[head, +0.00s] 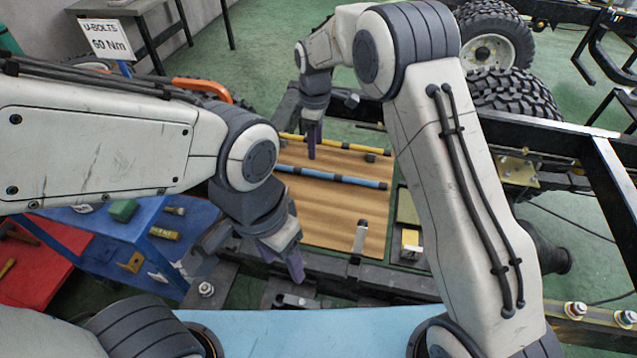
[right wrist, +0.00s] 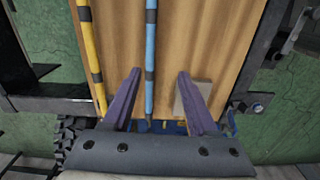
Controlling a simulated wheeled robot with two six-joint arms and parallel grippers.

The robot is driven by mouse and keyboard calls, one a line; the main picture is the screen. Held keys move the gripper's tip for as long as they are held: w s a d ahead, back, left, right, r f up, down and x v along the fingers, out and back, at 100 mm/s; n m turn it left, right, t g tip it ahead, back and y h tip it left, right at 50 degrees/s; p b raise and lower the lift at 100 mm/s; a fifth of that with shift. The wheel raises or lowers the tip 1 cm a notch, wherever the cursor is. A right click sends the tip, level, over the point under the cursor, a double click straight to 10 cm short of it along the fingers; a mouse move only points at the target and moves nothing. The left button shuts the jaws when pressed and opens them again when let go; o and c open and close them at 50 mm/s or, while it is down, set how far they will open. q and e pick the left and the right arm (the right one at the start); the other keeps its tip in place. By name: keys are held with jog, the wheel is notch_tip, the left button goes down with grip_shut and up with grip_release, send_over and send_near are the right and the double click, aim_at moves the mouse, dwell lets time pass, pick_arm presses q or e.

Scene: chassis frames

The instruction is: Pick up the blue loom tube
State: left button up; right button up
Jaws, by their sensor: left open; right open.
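The blue loom tube (head: 335,177) lies on a wooden board, with dark bands along it. In the right wrist view the blue tube (right wrist: 150,50) runs lengthwise between my two purple fingers, nearer the left one. My right gripper (head: 312,150) is open and empty, pointing down over the board's far left part; it also shows in the right wrist view (right wrist: 159,74). Its exact height above the tube is hard to tell. My left gripper (head: 288,262) is open and empty at the near edge of the board, apart from the tube.
A yellow tube (head: 345,146) lies beyond the blue one on the board (head: 320,212). A light block (head: 361,236) sits near the board's front. Dark chassis rails (head: 350,272) surround the board. A blue table (head: 185,232) with tools stands at left.

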aim_at(318, 172)
jog(key=f, duration=0.4)
jog(key=w+f, duration=0.1)
jog(key=f, duration=0.3)
jog(key=w+f+p, duration=0.1)
jog(key=f, duration=0.3)
jog(key=shift+d, duration=0.35)
grip_shut()
